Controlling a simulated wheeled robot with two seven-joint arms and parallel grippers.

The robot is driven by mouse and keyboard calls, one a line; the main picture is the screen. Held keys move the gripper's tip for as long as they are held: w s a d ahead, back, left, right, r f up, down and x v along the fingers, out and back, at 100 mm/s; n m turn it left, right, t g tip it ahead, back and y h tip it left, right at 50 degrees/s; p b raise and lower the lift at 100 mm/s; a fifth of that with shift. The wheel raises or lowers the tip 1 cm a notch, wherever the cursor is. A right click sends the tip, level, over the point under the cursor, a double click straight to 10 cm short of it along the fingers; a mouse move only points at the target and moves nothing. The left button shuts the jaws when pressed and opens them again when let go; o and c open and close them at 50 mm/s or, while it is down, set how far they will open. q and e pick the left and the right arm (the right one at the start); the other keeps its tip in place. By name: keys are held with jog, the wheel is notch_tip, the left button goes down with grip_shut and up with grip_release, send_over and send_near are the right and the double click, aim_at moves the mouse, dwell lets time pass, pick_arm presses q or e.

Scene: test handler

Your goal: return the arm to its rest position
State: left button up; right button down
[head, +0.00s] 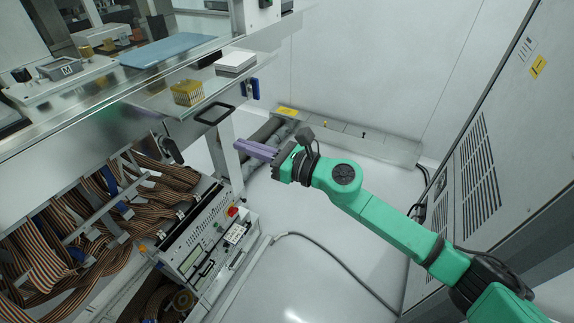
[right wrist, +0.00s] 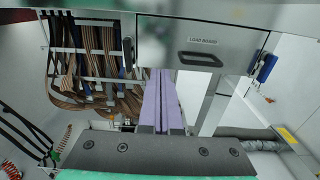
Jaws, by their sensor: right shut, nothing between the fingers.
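My right arm comes in from the lower right in the head view. Its gripper (head: 240,149) has two purple fingers that lie together, shut with nothing between them. The fingers point left, close in the picture to the front of the test handler and its black drawer handle (head: 214,113). In the right wrist view the shut fingers (right wrist: 162,75) point at the area below the panel marked LOAD BOARD (right wrist: 202,41). I cannot tell whether the fingertips touch anything. My left gripper is not in view.
Ribbon cables (head: 60,240) hang in the open bay at the left. A control box (head: 205,240) with a red button stands below the gripper. A grey cabinet (head: 490,160) stands at the right. The pale floor (head: 320,245) between has a black cable on it.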

jog(key=b+v, duration=0.3)
jog(key=v, duration=0.6)
jog(key=w+d+f+m+t+h+p, duration=0.1)
jog(key=w+d+f+m+t+h, duration=0.1)
jog(key=w+d+f+m+h, duration=0.4)
jog(key=w+d+f+m+t+h+p, duration=0.1)
jog(key=w+d+f+m+t+h, duration=0.3)
jog(key=d+f+m, duration=0.7)
jog(key=s+d+f+m+g+h+p, duration=0.1)
jog(key=s+d+f+m+g+h, duration=0.15)
jog(key=f+m, duration=0.55)
jog(key=s+d+f+m+g+h+p, duration=0.1)
jog(key=s+d+f+m+g, duration=0.25)
jog(key=f, duration=0.75)
jog(key=s+d+f+m+g+h+p, duration=0.1)
jog(key=s+d+f+m+g+h, duration=0.15)
jog(key=s+f+m, duration=1.1)
jog(key=s+a+f+m+g, duration=0.1)
jog(key=s+f+g, duration=0.1)
jog(key=s, duration=0.7)
jog(key=s+f+m+g, duration=0.1)
jog(key=s+f+g, duration=0.1)
jog(key=s+f, duration=0.3)
jog(key=s+a+f+m+g+p, duration=0.1)
jog(key=s+f+g, duration=0.1)
jog(key=s, duration=1.1)
jog(key=shift+a+f+y, duration=0.35)
jog(key=shift+f+y, duration=0.05)
jog(key=shift+f, duration=0.5)
